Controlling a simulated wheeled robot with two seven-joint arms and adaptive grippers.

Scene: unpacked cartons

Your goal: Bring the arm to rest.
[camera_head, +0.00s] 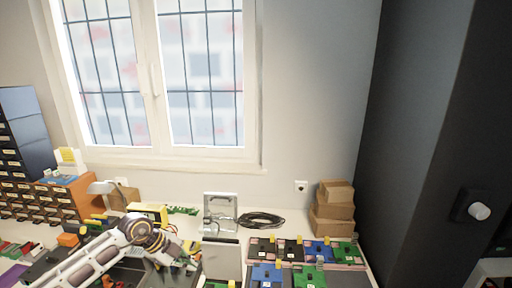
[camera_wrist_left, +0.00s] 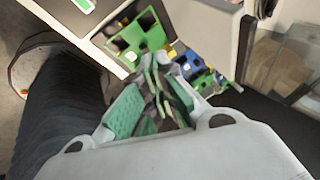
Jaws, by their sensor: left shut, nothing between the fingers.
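My left arm (camera_head: 95,258) comes in from the left over the workbench in the head view. My left gripper (camera_head: 182,262) points down at its end, low in the picture, and is partly hidden by the wrist. In the left wrist view the gripper (camera_wrist_left: 155,68) shows its green-padded fingers, shut and empty. Beyond the fingertips lie a green board (camera_wrist_left: 140,36) and several blue and green parts. My right gripper is not in view.
A grey upright panel (camera_head: 222,259) stands right of the gripper. Several coloured boards (camera_head: 290,250) lie on the bench's right side. Stacked cartons (camera_head: 334,212) and a black cable coil (camera_head: 261,220) are at the back. Drawer units (camera_head: 35,203) stand at left.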

